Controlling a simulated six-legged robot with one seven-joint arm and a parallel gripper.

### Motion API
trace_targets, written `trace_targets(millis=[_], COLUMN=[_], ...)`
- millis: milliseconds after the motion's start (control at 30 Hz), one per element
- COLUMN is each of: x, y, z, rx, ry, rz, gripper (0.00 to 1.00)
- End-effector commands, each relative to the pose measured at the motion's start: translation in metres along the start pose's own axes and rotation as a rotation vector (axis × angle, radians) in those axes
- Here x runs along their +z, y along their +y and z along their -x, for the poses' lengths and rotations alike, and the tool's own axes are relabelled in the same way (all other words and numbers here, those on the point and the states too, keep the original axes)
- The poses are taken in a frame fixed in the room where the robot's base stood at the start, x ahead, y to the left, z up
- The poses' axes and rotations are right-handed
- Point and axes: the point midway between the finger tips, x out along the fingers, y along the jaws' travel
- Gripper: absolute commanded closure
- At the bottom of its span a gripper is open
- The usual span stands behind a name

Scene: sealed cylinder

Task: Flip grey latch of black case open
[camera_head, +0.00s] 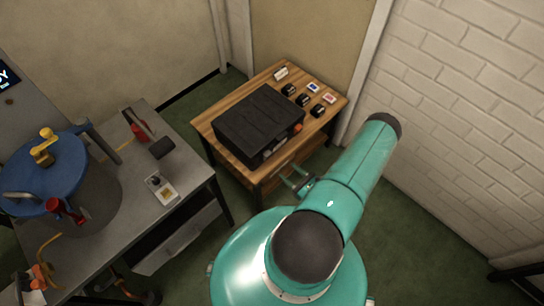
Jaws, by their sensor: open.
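The black case (255,122) lies closed on a wooden table (208,120), its front side facing me. Small light-grey fittings (268,155) show on that front side. They are too small to tell which is the grey latch or how it stands. My gripper (289,175) is partly visible beyond my teal arm, near the table's front edge. It appears below and right of the case front in the picture, apart from it. Its two fingers are spread, with nothing seen between them. My arm hides part of the gripper's base.
Several small black items (303,100) and cards (330,98) lie right of the case. An orange part (298,128) sits at its right end. A grey workbench (188,175) with a blue-topped drum (45,180) stands left. A white brick wall (460,110) is right.

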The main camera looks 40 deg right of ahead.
Motion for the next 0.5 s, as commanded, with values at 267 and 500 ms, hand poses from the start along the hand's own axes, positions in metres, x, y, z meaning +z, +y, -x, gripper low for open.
trace_targets(millis=[267,500], x=[0.001,0.0], y=[0.001,0.0], z=[-0.057,-0.097], rx=[0.004,0.001], ry=[-0.003,-0.001], rz=[0.001,0.002], gripper=[0.47,0.47])
